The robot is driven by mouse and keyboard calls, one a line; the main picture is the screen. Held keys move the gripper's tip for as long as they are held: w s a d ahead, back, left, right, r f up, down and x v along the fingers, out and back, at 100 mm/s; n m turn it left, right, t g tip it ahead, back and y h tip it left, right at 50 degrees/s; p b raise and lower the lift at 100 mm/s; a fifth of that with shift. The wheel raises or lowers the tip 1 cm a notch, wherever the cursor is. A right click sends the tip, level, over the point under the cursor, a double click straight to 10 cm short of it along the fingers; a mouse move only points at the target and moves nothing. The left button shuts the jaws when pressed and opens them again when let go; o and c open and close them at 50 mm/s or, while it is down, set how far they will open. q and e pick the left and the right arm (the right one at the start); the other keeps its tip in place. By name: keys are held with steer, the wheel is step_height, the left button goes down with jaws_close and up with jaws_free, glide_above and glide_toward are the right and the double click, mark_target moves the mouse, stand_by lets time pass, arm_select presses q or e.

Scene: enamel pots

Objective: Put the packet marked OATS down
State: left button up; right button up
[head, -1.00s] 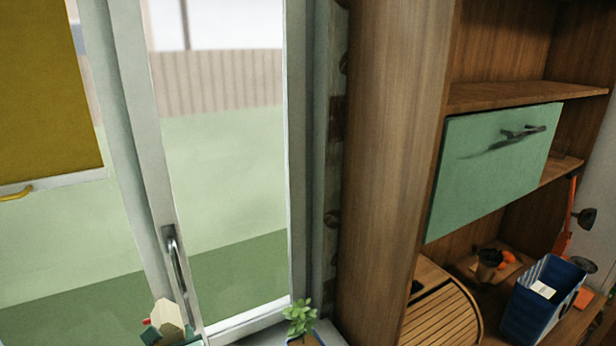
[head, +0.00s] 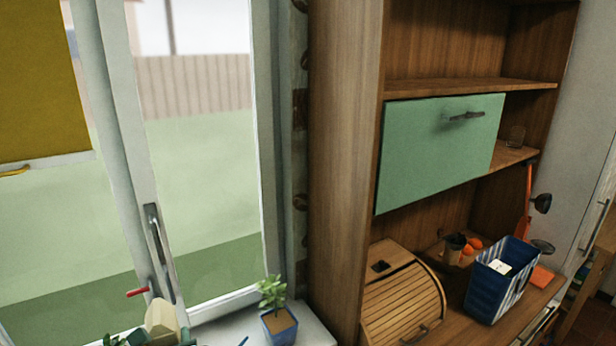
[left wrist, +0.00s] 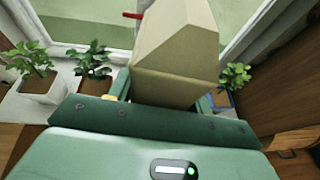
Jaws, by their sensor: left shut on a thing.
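A pale cream packet (left wrist: 175,60) with a folded, slanted top stands out in the left wrist view, between the fingers of my left gripper (left wrist: 163,92). The gripper is shut on it. No lettering shows on the faces in view, so I cannot read OATS. In the head view the top of the packet (head: 161,316) shows at the bottom edge, in front of the window, with only a little of my left gripper (head: 160,339) beside it. The packet's lower part is hidden or cut off. My right gripper is not in view.
Potted plants (left wrist: 92,65) line the sill in the left wrist view. A blue-potted plant (head: 278,318) stands on the white sill (head: 313,335) in the head view. To the right are a wooden roll-top box (head: 405,300) and a blue striped basket (head: 490,292) on a wooden shelf unit.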

arm_select(q)
steer(key=s+d+f+m+h+b, duration=0.1)
steer(key=d+f+m+h+b, duration=0.1)
steer(key=f+b, duration=0.3)
steer(key=s+d+f+m+t+h+b, duration=0.1)
steer(key=s+d+f+m+h+b, duration=0.1)
steer(key=b, duration=1.1)
step_height(320, 180, down, 3)
steer(key=shift+d+f+m+h+b, duration=0.2)
steer(key=shift+d+m+h+b, duration=0.25)
steer(key=shift+d+h, duration=0.6)
steer(key=shift+s, duration=0.1)
